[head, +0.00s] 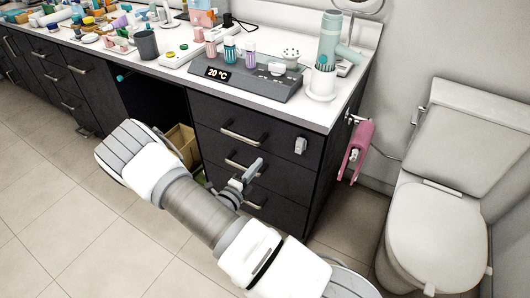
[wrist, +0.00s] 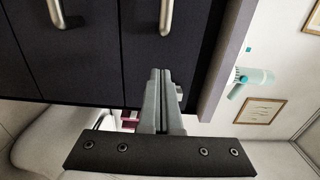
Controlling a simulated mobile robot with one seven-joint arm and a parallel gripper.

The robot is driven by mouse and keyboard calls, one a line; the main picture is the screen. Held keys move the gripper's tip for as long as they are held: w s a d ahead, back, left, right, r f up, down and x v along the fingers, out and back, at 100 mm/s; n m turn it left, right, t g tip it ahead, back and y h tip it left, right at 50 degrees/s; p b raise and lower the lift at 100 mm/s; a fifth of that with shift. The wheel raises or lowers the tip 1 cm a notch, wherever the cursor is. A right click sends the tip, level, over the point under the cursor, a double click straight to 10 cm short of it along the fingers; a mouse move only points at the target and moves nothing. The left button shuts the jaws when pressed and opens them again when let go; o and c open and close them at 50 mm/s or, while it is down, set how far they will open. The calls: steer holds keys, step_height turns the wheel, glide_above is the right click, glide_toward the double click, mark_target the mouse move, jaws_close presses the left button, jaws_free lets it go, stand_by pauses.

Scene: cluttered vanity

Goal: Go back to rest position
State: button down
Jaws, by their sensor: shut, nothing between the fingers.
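My gripper (head: 256,166) is in front of the dark drawer cabinet (head: 312,163), near the handles of its drawers. In the wrist view my gripper's two grey fingers (wrist: 160,74) are pressed together with nothing between them. They point toward the dark drawer fronts (wrist: 100,62), which appear turned sideways. A metal drawer handle (wrist: 166,17) lies just beyond the fingertips in that view. I cannot tell whether the fingers touch the cabinet. My arm (head: 200,212) stretches across the lower middle of the head view.
The white countertop (head: 343,98) carries a grey station reading 20 °C (head: 257,80), a teal hair dryer (head: 330,40) and many small items. An open bay holds a wooden box (head: 183,142). A pink towel (head: 357,150) and a toilet (head: 437,215) are at right. Tiled floor (head: 60,190) is clear at left.

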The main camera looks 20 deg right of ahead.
steer(key=shift+v, duration=1.65)
steer(key=s+d+r+m+g+y, duration=0.1)
steer(key=s+r+m+g+y, duration=0.2)
steer(key=s+r+m+g, duration=0.65)
steer(key=s+d+r+m+g+y, duration=0.15)
steer(key=s+r+m+y, duration=0.3)
steer(key=r+m, duration=1)
steer(key=s+a+r+m+t+y, duration=0.65)
steer(key=s+a+r+m, duration=0.2)
steer(key=m, duration=1.05)
step_height(320, 180, up, 13)
steer(key=p, duration=1.4)
steer(key=shift+a+y, duration=0.3)
steer(key=shift+y, duration=0.1)
